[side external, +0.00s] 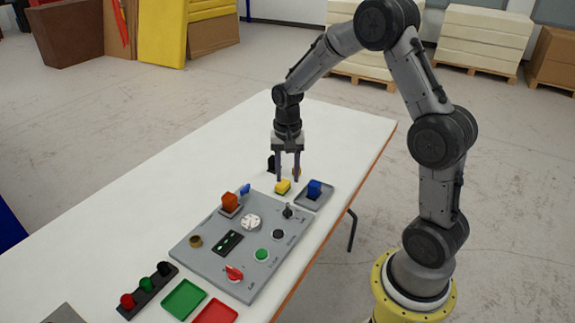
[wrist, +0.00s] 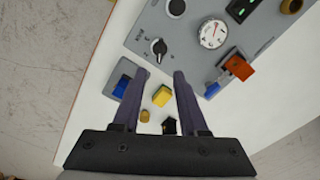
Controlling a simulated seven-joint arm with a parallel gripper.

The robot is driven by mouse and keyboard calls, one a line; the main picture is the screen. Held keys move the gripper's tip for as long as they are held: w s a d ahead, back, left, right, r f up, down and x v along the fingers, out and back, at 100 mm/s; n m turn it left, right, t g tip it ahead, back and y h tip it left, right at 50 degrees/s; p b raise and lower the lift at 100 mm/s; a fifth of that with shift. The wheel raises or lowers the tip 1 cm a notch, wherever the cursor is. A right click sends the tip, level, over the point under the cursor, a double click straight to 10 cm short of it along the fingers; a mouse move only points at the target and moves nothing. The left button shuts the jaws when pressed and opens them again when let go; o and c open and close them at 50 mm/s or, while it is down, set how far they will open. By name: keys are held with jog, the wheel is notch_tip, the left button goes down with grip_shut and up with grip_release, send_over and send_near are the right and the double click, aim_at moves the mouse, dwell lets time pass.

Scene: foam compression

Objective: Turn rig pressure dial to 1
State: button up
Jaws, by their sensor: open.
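The grey rig panel (side external: 205,252) lies on the white table. A black pointer knob (side external: 287,211) with small marks around it sits near the panel's far right corner; it also shows in the wrist view (wrist: 159,46). Its marks are too small to read. A round white gauge (side external: 250,222) is on the panel, also seen in the wrist view (wrist: 213,33). My gripper (side external: 288,180) is open, pointing down beyond the panel's far edge. In the wrist view my gripper (wrist: 160,73) has nothing held between its fingers; the black knob is ahead of the tips.
A yellow block (side external: 282,186) is near the fingertips. A blue block (side external: 314,188) sits in a grey tray beside it. Green (side external: 184,299) and red (side external: 214,313) trays lie at the near end.

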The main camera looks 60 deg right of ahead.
jog(key=shift+r, duration=1.35)
jog(key=s+a+r+n+t, duration=0.2)
jog(key=s+a+r, duration=0.2)
jog(key=r, duration=0.4)
jog(key=s+a+r+n+t, duration=0.2)
jog(key=s+a+r, duration=0.25)
jog(key=r, duration=0.35)
jog(key=s+a+f+n+t, duration=0.1)
jog(key=s+a+f+n, duration=0.1)
jog(key=s+n, duration=0.6)
jog(key=s+a, duration=0.1)
jog(key=s, duration=0.3)
jog(key=shift+s+a+f+t, duration=0.2)
jog(key=shift+s+a+t, duration=0.1)
jog(key=shift+s+a, duration=0.05)
